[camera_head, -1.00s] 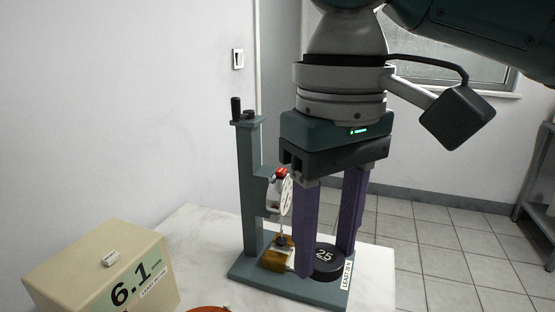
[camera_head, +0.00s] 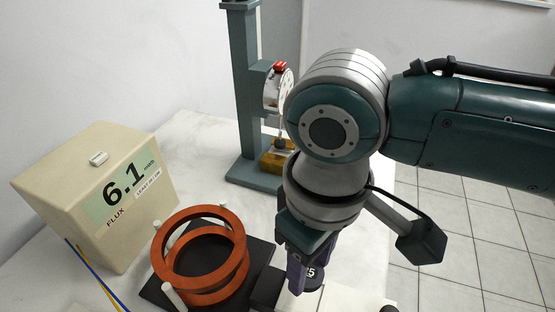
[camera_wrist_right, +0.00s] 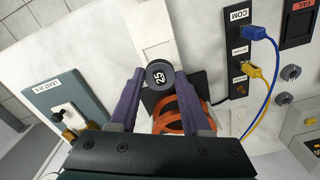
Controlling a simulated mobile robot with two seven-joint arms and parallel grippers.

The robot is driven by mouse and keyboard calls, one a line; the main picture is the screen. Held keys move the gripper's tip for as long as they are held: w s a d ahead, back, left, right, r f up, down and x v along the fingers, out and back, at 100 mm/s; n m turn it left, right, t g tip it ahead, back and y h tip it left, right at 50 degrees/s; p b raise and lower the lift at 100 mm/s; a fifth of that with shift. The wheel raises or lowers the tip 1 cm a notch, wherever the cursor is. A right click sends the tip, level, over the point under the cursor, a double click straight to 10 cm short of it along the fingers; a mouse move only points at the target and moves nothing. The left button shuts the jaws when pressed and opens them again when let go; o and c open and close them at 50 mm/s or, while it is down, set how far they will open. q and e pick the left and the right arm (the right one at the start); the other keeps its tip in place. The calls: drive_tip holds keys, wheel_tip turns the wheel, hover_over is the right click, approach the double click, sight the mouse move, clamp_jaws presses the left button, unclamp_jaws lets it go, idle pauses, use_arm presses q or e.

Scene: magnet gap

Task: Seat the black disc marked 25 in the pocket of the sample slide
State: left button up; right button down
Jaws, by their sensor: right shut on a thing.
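The black disc marked 25 (camera_head: 313,277) is between the purple fingers of my right gripper (camera_head: 303,280); one finger partly covers it. In the right wrist view the disc (camera_wrist_right: 159,75) sits between the fingertips, its number facing the camera. My right gripper (camera_wrist_right: 159,78) is shut on it. A pale strip that looks like the sample slide (camera_wrist_right: 155,28) runs away beyond the disc; it also shows at the bottom of the head view (camera_head: 348,301). The pocket cannot be made out. Whether the disc touches the strip cannot be told. My left gripper is not in view.
Two orange rings (camera_head: 169,267) stand on a black base (camera_head: 262,257) left of my gripper. A beige flux meter box (camera_head: 60,190) reads 6.1. The green dial-gauge stand (camera_head: 246,90) is behind. A black socket strip (camera_wrist_right: 239,65) has blue and yellow leads.

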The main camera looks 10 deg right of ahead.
sight(306, 296)
drive_tip(key=shift+r, duration=0.15)
drive_tip(key=shift+s+f, duration=0.1)
drive_tip(key=shift+f, duration=0.1)
wheel_tip(306, 296, down, 5)
drive_tip(key=b, duration=0.3)
drive_tip(key=shift+f, duration=0.2)
drive_tip(key=shift+f, duration=0.2)
idle(0.8)
drive_tip(key=shift+c, duration=1.4)
unclamp_jaws()
